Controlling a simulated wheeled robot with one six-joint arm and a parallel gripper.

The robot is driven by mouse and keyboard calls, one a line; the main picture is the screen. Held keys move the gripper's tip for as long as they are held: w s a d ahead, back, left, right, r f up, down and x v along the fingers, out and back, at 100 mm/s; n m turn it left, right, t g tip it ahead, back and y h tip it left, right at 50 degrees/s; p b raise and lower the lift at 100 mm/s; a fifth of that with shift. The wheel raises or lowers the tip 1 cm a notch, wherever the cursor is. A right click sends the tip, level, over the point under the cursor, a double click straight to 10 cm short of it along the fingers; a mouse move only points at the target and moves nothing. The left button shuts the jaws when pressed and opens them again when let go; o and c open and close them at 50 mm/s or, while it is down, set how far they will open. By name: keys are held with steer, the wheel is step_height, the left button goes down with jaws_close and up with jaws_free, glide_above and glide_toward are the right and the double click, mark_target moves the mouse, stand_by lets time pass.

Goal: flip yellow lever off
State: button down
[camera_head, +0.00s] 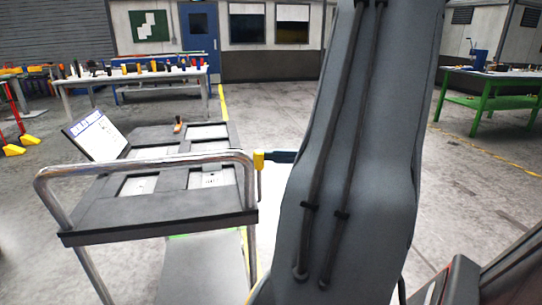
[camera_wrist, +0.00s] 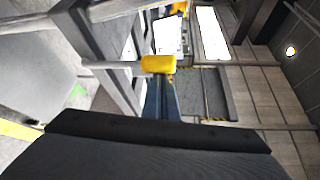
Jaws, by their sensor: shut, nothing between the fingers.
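The yellow lever's block-shaped end (camera_head: 258,160) shows at the right side of the cart, beside its metal handle. In the wrist view the yellow end (camera_wrist: 158,64) sits on a pale rod that runs in from the left. My gripper (camera_head: 276,156) is shut and empty, its dark blue fingers pointing left at the yellow end. In the wrist view the fingertips (camera_wrist: 160,82) come right up to the yellow end. I cannot tell whether they touch it. The lever's base is hidden, and my arm covers much of the head view.
The grey cart (camera_head: 100,212) has a metal tube handle (camera_head: 150,160), recessed plates and a tilted sign board (camera_head: 96,135). A small orange item (camera_head: 178,125) stands on it. A white workbench (camera_head: 135,78) is behind, a green bench (camera_head: 490,98) at far right. Open floor lies between.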

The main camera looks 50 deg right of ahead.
steer(key=w+d, duration=0.3)
steer(key=f+b+v, duration=0.1)
steer(key=v, duration=0.9)
steer(key=shift+s+b, duration=0.25)
steer(key=shift+b, duration=0.05)
